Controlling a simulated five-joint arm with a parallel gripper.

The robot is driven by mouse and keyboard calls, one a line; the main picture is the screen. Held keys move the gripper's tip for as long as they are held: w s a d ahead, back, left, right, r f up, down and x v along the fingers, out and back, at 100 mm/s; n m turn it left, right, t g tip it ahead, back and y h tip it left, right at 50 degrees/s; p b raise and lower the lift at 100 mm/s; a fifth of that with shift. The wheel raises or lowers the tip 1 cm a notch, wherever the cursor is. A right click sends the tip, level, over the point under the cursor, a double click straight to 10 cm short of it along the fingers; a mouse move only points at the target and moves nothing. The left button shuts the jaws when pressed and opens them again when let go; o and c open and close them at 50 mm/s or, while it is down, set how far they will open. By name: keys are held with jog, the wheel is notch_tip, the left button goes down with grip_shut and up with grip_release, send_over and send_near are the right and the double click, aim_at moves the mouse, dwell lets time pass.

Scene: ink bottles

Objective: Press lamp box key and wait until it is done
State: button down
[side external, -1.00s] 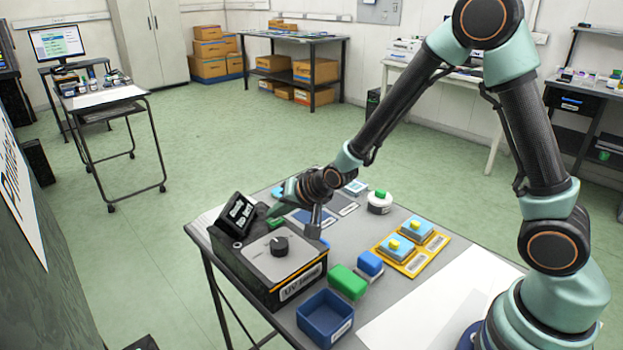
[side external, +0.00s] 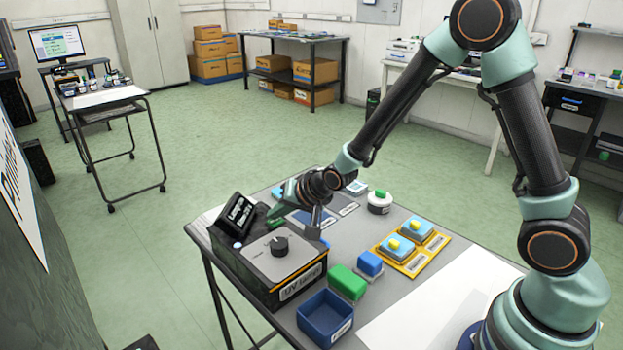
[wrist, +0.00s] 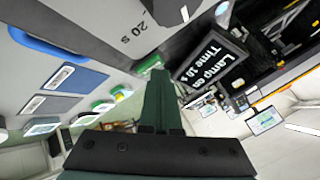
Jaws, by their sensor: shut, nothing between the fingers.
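The lamp box (side external: 262,262) is a black box with a grey top, a dark knob (side external: 279,246) and a front label starting "UV". Its tilted display (side external: 236,214) stands at the back left; in the wrist view the display (wrist: 212,60) reads "Lamp on" with a time line below. A green key (wrist: 150,65) shows at my fingertips in the wrist view. My gripper (wrist: 160,78) is shut and empty, its tip over or against the key; contact cannot be told. In the side view my gripper (side external: 280,213) is at the box's back edge.
A blue open tray (side external: 325,318), a green block (side external: 348,282) and a blue block (side external: 370,263) are right of the box. A yellow tray (side external: 414,262) holds blue-and-yellow pieces. A white round item with a green top (side external: 380,202) stands behind. A white sheet lies front right.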

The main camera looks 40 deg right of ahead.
aim_at(281, 226)
jog(key=shift+r, duration=0.7)
jog(key=shift+r, duration=2.55)
jog(key=s+d+r+n+g, duration=0.1)
jog(key=s+d+r+n, duration=0.2)
jog(key=s, duration=0.7)
jog(key=s+d+r+n+g+h, duration=0.1)
jog(key=s+d+r+n, duration=0.3)
jog(key=s, duration=0.7)
jog(key=shift+r+n+g, duration=0.4)
jog(key=shift+r+g, duration=0.4)
jog(key=shift+r, duration=0.6)
